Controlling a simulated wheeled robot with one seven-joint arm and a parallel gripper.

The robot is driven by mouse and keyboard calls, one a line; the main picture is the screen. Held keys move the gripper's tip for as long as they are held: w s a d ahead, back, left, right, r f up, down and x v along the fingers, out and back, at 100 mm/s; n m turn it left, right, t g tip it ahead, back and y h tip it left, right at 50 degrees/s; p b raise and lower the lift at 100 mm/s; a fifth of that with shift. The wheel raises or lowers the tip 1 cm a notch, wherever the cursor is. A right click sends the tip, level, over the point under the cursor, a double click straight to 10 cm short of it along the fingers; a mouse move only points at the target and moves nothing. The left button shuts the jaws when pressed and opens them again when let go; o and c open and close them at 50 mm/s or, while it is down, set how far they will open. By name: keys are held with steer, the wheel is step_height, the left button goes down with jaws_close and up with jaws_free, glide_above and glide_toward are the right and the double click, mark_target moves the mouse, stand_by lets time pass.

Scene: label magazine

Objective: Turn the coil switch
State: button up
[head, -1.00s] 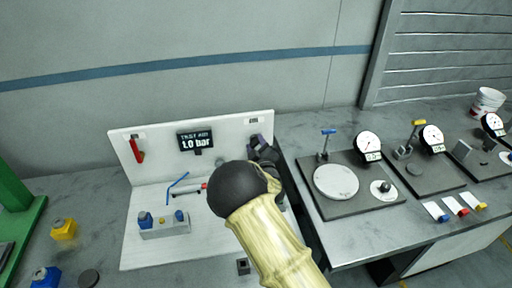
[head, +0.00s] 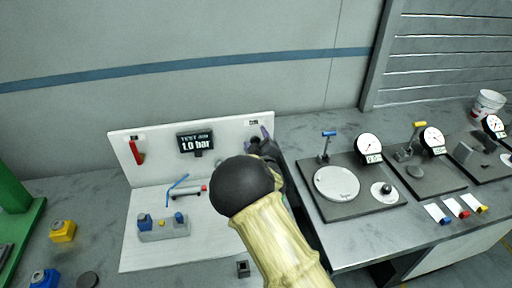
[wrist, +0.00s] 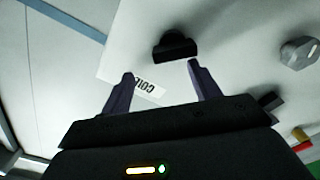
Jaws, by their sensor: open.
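The coil switch is a black knob (wrist: 176,47) on the white panel, beside a white label (wrist: 150,90) reading "COIL" in the wrist view. In the head view the switch (head: 254,139) is small and dark at the panel's upper right, partly hidden by my gripper. My gripper (wrist: 161,70) is open, with two purple-grey fingers pointing at the panel. In the wrist view the knob shows just past the fingertips, closer to the right finger; nothing is held. In the head view my gripper (head: 266,134) is at the panel's right edge.
A dark plate with a gauge (head: 368,148) lies to the right.

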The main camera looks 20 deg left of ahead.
step_height(320, 180, up, 7)
steer(key=shift+b, duration=0.5)
